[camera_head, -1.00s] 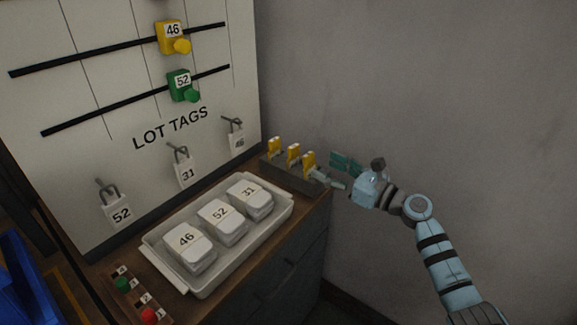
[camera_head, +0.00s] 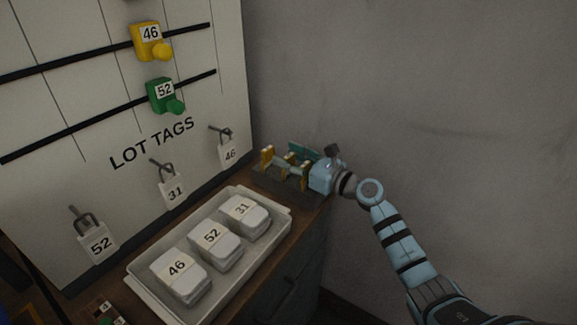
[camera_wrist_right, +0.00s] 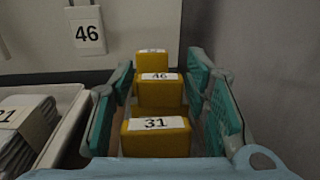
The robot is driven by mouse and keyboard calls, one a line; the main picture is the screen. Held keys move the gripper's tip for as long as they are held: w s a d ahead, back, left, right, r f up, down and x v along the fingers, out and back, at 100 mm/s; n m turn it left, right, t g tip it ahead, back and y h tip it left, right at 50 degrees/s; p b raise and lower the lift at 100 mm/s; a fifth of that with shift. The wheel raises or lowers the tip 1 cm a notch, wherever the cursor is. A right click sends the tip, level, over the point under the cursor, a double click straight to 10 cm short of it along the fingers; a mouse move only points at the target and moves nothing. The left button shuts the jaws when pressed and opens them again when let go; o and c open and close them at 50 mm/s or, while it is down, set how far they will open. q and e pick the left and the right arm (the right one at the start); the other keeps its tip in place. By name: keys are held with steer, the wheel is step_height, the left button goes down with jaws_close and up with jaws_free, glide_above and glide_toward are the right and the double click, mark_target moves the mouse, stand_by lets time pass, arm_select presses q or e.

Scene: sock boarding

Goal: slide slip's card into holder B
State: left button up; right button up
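No slip, card or holder lettered B can be made out. My right gripper (camera_head: 291,163) is open at the dark rack (camera_head: 272,184) at the far end of the cabinet. In the right wrist view its teal fingers stand apart, left and right of a row of yellow blocks. The nearest block (camera_wrist_right: 156,138) is labelled 31 and the middle block (camera_wrist_right: 160,92) 46. The far block (camera_wrist_right: 153,57) has a label too small to read. I cannot tell whether the fingers touch any block. My left gripper is not in view.
A pale tray (camera_head: 140,281) holds stacks banded 46, 52 and 31. Lot tags 52 (camera_head: 97,243), 31 (camera_head: 174,191) and 46 (camera_head: 229,152) hang on the board. Above them sit yellow 46 (camera_head: 150,42) and green 52 (camera_head: 164,96) sliders. A grey wall closes off the right.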

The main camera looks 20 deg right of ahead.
steer(key=shift+a, duration=0.1)
steer(key=c, duration=0.3)
steer(key=shift+w, duration=0.1)
steer(key=shift+c, duration=1)
steer(key=shift+f, duration=0.1)
